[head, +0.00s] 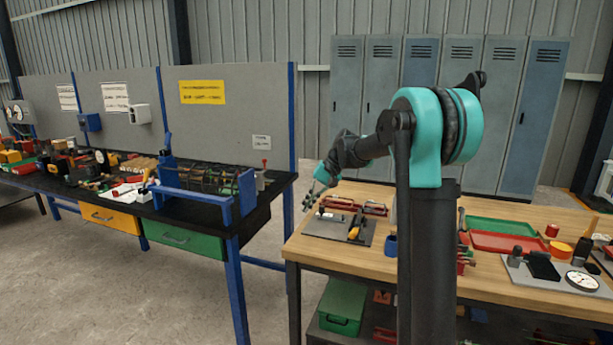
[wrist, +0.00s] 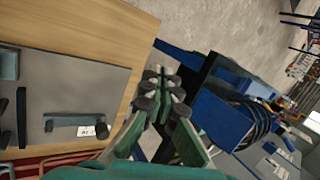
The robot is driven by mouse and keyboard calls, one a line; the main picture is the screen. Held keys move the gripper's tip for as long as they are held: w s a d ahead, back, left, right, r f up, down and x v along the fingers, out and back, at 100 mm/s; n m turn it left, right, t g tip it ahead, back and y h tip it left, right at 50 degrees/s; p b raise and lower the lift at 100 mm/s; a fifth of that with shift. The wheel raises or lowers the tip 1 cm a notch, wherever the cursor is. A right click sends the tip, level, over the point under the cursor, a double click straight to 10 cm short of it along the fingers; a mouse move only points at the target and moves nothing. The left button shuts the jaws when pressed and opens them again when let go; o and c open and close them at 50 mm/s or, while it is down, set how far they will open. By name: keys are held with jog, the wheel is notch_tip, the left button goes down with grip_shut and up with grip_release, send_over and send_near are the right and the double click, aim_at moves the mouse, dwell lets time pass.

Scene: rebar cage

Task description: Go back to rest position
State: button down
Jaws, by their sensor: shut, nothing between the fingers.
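My gripper (head: 314,194) hangs in the air at the left end of the wooden bench (head: 465,275), above and beside the grey mat (head: 325,229). In the wrist view my gripper (wrist: 160,84) has its fingertips together with nothing between them. The rebar cage (head: 208,180) lies in a blue fixture (head: 190,198) on the black workbench at the left, apart from my gripper. The fixture also shows at the right in the wrist view (wrist: 222,122).
A yellow and black tool (head: 355,232) lies on the mat. Red tool racks (head: 345,205), a red tray (head: 505,243) and a green tray (head: 500,227) sit on the wooden bench. A floor gap separates the two benches. Lockers (head: 450,95) stand behind.

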jog(key=s+d+f+t+h, duration=0.1)
jog(key=s+d+f+h, duration=0.1)
jog(key=s+d+f, duration=0.4)
jog(key=s+d+f+t+h, duration=0.1)
jog(key=s+d+f, duration=0.5)
jog(key=s, duration=1)
jog(key=s+d+f+n+t+h, duration=0.1)
jog(key=s+d+f+t+h, duration=0.1)
jog(key=s+d+f, duration=0.4)
jog(key=s+d+h, duration=0.1)
jog(key=s, duration=0.4)
jog(key=shift+s, duration=0.35)
jog(key=c, duration=2.3)
grip_release()
jog(key=shift+r, duration=0.1)
